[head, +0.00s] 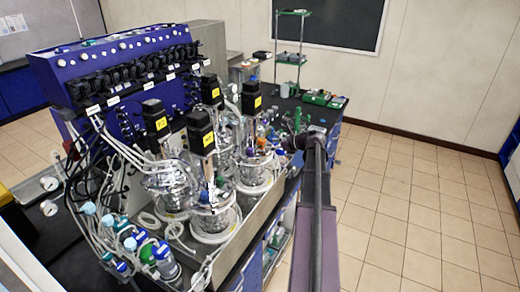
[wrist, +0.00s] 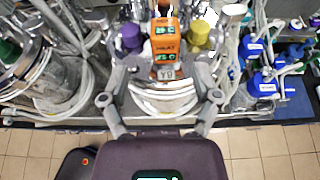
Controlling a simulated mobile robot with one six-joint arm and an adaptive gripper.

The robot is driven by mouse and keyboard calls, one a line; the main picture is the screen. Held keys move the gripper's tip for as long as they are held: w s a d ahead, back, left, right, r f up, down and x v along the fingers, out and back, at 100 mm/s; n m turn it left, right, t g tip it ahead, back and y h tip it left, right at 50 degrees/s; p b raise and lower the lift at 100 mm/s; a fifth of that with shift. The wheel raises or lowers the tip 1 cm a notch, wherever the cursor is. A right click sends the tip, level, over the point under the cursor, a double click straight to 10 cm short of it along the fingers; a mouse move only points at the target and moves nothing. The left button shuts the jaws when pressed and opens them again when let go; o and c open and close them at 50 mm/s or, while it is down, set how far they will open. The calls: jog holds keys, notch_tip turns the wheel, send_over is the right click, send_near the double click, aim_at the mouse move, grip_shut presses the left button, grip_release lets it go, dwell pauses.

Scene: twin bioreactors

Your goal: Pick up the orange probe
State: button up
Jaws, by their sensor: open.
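The orange probe (wrist: 165,38), a boxy orange body with green-lit displays and a pale label at its lower end, is in the upper middle of the wrist view. My gripper (wrist: 164,72) is open, with one finger on each side of the probe's lower end in the picture. I see no clear contact, and the depth between fingers and probe is hard to tell. In the head view my arm reaches forward to the right of the glass vessels; the probe is too small there to make out surely.
A purple cap (wrist: 130,37) and a yellow cap (wrist: 199,33) flank the probe closely. Glass vessels with black motors (head: 201,131) and many tubes crowd the bench. Blue-capped bottles (wrist: 262,84) stand at right. The tiled floor (head: 400,215) is clear.

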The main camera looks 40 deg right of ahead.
aim_at(265, 145)
jog(key=shift+w, duration=0.1)
jog(key=b+x, duration=0.1)
jog(key=x, duration=0.3)
jog(key=shift+w+d+f+b, duration=0.15)
jog(key=shift+d+b, duration=0.05)
jog(key=shift+b, duration=0.2)
jog(key=shift+w+a+f, duration=0.1)
jog(key=shift+w+a, duration=0.1)
jog(key=shift+w, duration=0.15)
grip_shut()
